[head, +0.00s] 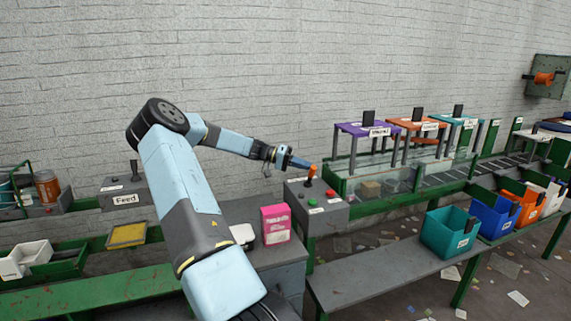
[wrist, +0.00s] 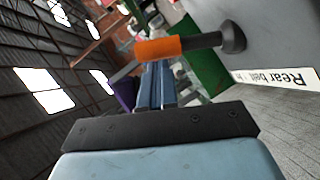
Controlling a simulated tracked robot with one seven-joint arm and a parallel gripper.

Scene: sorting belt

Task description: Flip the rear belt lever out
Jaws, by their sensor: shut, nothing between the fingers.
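The rear belt lever (head: 311,173) has an orange grip on a dark stem and stands up from a grey control box (head: 328,214). In the wrist view the orange grip (wrist: 160,48) lies sideways across the picture, its stem meeting the grey panel beside a partly cut-off label (wrist: 290,78) reading "Rear belt". My gripper (head: 309,165) is shut and empty, its tips right beside the top of the lever. In the wrist view the shut fingers (wrist: 155,75) reach up to the orange grip, which hides their ends. I cannot tell whether they touch.
The control box also carries a red button (head: 330,193) and a green button (head: 312,202). A pink box (head: 276,224) stands just left of it. A glass-sided belt (head: 400,182) with coloured stands runs to the right. A Feed box (head: 124,193) with a dark lever is at left.

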